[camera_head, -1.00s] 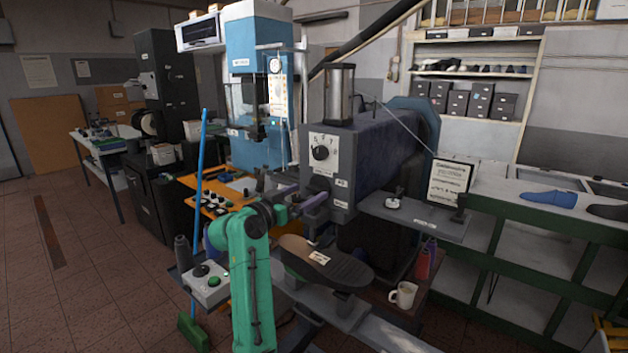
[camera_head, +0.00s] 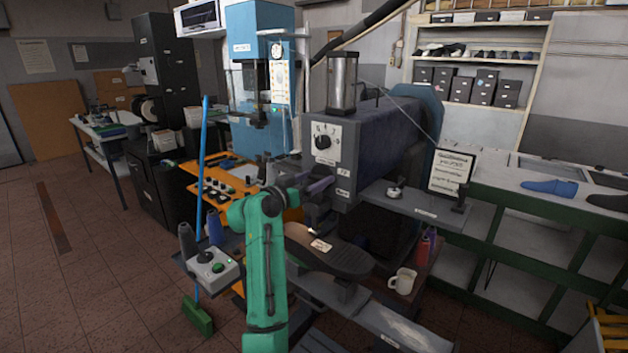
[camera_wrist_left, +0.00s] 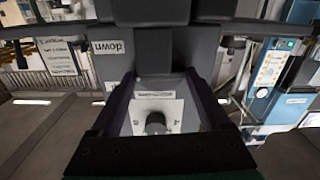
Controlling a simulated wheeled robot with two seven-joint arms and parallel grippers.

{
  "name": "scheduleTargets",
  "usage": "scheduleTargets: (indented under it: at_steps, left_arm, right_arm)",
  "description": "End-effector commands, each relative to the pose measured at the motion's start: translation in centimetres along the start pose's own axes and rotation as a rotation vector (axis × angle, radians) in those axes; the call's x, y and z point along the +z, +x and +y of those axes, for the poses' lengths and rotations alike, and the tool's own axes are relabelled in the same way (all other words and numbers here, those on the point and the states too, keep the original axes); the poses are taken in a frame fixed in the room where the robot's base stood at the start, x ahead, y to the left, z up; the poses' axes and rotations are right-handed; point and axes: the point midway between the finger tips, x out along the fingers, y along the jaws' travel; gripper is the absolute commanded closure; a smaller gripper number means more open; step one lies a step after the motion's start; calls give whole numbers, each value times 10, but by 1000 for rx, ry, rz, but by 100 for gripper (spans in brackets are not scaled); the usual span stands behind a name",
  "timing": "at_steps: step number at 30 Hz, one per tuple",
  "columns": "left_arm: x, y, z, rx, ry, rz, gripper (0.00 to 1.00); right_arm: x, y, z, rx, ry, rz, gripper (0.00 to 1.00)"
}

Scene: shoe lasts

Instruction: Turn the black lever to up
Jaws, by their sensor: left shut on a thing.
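The grey machine (camera_head: 345,160) stands in the middle of the head view, with a dial on its front face. My left gripper (camera_head: 314,190) is at this face, below the dial. In the left wrist view its fingers (camera_wrist_left: 157,80) are shut on a dark piece that I take for the black lever (camera_wrist_left: 155,62). The fingers and arm hide most of the lever in the head view, so its angle is unclear. My right gripper is not in view.
A dark shoe-shaped piece (camera_head: 335,252) lies below the machine front. A control box (camera_head: 212,268) is left of my arm, near a blue-handled broom (camera_head: 201,180). A white mug (camera_head: 403,281) stands on a low shelf.

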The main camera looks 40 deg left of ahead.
Motion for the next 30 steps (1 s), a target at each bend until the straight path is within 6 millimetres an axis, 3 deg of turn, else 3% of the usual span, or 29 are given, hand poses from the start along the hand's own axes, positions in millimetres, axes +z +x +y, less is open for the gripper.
scheduleTargets:
  at_steps: [21, 30]
  left_arm:
    - [0, 0, -2, 1, -452, -1, 76]
    - [0, 0, -3, 0, -538, 1, 76]
  right_arm:
    - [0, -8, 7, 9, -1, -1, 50]
    - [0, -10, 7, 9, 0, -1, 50]
